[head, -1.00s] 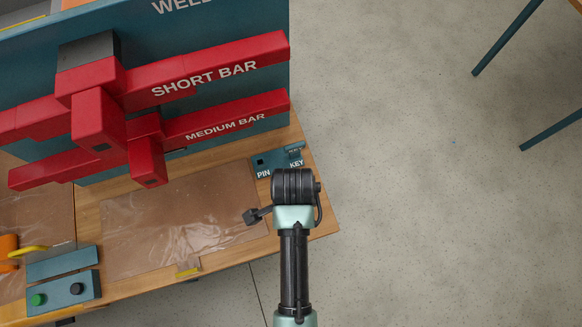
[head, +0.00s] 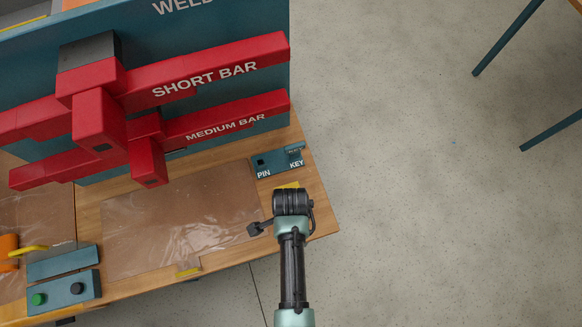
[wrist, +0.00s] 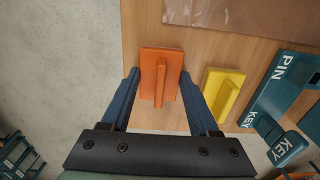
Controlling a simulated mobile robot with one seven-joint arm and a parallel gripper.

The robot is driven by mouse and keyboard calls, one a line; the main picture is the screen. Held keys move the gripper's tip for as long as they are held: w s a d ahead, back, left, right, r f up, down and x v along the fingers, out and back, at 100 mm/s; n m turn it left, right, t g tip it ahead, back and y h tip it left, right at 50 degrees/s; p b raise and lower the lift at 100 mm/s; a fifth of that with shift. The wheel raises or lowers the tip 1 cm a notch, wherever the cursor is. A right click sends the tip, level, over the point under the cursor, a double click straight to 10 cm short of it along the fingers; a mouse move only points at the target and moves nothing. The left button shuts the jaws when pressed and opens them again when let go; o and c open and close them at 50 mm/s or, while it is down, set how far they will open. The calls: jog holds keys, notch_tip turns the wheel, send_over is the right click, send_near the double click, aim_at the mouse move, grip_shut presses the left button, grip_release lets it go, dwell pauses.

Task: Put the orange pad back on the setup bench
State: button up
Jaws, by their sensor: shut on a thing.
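The orange pad (wrist: 160,60), a flat plate with an upright rib, is between the two blue fingers of my gripper (wrist: 160,78) in the wrist view. The gripper is shut on it. The pad is over the wooden setup bench (wrist: 213,47), close to the bench edge; I cannot tell whether it touches the wood. In the head view my wrist hides the pad and the fingers, above the front right corner of the bench (head: 313,198).
A similar yellow pad (wrist: 222,93) lies close beside the orange one. The teal PIN and KEY holder (wrist: 278,90) is beyond it. Red bars (head: 215,68) overhang the back of the bench. A clear sheet (head: 180,225) covers the bench's middle. Open floor is on the right.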

jog(key=o, duration=1.2)
notch_tip(320, 180, up, 12)
jog(key=shift+r+p, duration=0.1)
jog(key=shift+p, duration=0.25)
